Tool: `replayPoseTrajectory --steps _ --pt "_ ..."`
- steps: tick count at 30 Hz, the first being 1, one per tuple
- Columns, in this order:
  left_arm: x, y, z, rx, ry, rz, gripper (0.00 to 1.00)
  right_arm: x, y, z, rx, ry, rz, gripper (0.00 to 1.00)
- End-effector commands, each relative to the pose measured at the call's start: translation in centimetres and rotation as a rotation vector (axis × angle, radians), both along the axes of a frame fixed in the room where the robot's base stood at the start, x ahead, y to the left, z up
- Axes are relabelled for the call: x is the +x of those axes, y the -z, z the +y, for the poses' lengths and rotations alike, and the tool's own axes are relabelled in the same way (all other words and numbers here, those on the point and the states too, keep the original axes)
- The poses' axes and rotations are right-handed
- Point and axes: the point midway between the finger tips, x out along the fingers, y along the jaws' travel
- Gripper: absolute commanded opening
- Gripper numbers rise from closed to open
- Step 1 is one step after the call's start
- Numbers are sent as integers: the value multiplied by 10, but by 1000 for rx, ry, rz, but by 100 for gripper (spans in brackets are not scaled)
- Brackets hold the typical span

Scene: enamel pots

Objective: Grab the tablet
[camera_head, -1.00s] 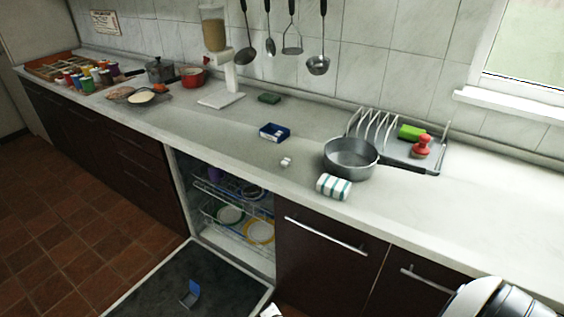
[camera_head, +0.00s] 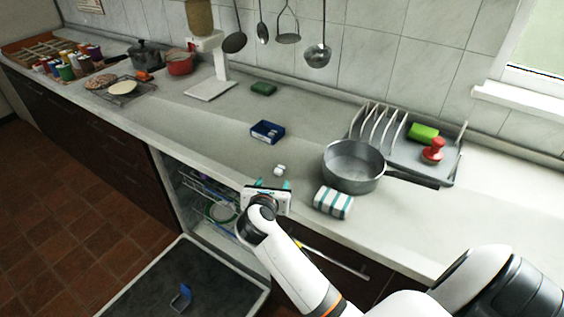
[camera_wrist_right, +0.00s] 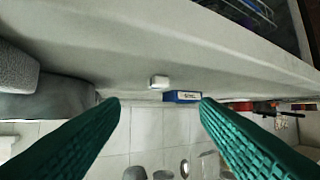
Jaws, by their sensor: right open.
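The tablet (camera_head: 279,169) is a small white block lying on the pale countertop (camera_head: 225,135), near its front edge. The tablet also shows in the right wrist view (camera_wrist_right: 159,81), between my fingers in the picture and beyond their tips. My right gripper (camera_head: 272,184) is open and empty at the counter's front edge, just short of the tablet. Its green fingers (camera_wrist_right: 159,101) are spread wide in the wrist view. A blue box (camera_head: 267,132) stands behind the tablet and shows beyond it in the wrist view (camera_wrist_right: 182,96). My left gripper is not in view.
A striped white-and-green bundle (camera_head: 333,202) and a grey pan (camera_head: 352,167) stand to the right of the tablet. A dish rack (camera_head: 440,168) is farther right. Below, the dishwasher is open, with its door (camera_head: 190,285) lowered. The counter left of the tablet is clear.

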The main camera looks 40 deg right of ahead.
Motion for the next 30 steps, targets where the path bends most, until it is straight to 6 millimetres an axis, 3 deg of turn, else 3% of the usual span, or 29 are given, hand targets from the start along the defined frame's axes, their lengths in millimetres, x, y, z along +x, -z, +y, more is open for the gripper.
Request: replayPoseTrajectory --steps 9,15,21,30 --pt "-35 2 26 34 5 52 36 35 20 -34 1 2 1 56" --pt "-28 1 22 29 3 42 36 44 25 -43 1 1 0 56" --pt "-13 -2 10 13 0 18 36 64 33 -65 3 2 0 56" --pt "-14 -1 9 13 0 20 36 74 40 -75 3 1 0 56"
